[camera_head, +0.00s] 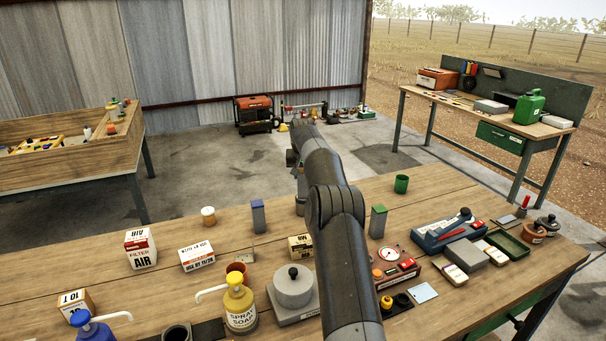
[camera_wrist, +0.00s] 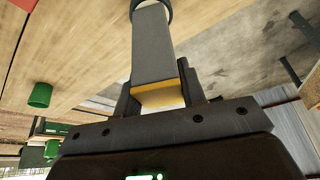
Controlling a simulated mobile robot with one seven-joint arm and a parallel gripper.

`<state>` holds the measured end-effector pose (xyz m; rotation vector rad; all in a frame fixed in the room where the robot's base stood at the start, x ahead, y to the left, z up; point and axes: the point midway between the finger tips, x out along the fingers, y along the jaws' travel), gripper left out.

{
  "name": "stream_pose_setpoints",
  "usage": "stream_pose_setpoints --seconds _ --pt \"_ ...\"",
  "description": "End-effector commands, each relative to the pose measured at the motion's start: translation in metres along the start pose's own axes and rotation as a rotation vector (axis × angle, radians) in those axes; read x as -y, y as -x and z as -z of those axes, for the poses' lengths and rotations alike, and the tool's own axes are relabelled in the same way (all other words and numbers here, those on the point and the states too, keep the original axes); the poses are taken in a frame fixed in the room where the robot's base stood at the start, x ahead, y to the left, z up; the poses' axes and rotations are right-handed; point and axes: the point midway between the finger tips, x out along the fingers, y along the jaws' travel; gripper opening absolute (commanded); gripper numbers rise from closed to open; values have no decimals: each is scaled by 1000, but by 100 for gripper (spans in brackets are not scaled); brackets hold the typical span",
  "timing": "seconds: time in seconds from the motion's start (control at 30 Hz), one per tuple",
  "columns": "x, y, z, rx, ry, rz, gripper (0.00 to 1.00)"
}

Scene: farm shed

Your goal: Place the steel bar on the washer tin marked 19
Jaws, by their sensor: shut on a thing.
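My gripper (camera_wrist: 160,98) is shut on a grey bar with a yellow end face (camera_wrist: 153,58), taken as the steel bar. The bar runs away from the fingers towards a dark round thing (camera_wrist: 152,12) at the top edge of the wrist view; I cannot tell whether they touch. In the head view my arm hides most of the gripper and the bar. A small grey thing (camera_head: 299,206) shows partly beside my arm. I can read no 19 on any tin.
A blue-topped grey block (camera_head: 258,216) and a green-topped one (camera_head: 378,221) stand on the wooden bench (camera_head: 120,302). A green cup (camera_head: 401,184), a lidded grey pot (camera_head: 293,289), a soap bottle (camera_head: 240,304) and boxes stand around.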

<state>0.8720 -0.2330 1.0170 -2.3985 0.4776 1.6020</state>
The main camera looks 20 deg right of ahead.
Motion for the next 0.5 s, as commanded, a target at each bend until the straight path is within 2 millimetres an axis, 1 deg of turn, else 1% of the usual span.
stream_pose_setpoints --seconds 0.23,0.27,0.5 --pt "0 -2 -1 0 0 0 6" --pt "0 -2 -1 0 0 0 40" --pt "0 -2 -1 0 0 0 59"
